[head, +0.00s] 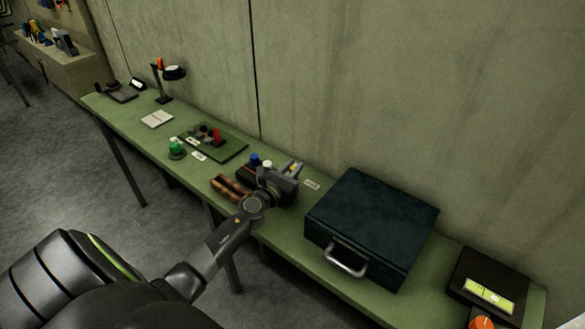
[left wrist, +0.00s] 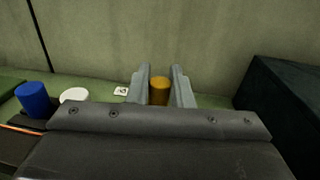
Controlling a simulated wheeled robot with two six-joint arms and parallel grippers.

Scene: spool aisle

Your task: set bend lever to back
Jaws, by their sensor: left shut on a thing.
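My left gripper (head: 292,170) reaches over the green bench from the left. In the left wrist view its two grey fingers (left wrist: 160,72) stand on either side of a yellow-orange cylindrical knob (left wrist: 159,92), and they are shut on it. The knob looks like a lever's grip, but the rest of the lever is hidden behind my gripper body. A blue knob (left wrist: 33,98) and a white knob (left wrist: 75,95) stand to its left. In the head view the blue knob (head: 255,160) and white knob (head: 267,164) show just behind my gripper. My right gripper is not in view.
A large dark case (head: 372,225) with a handle stands close to the right of my gripper. A brown wooden holder (head: 228,188) is at its left. Farther left are a green board (head: 228,150), a green button (head: 175,145) and a lamp (head: 174,73). The concrete wall rises behind.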

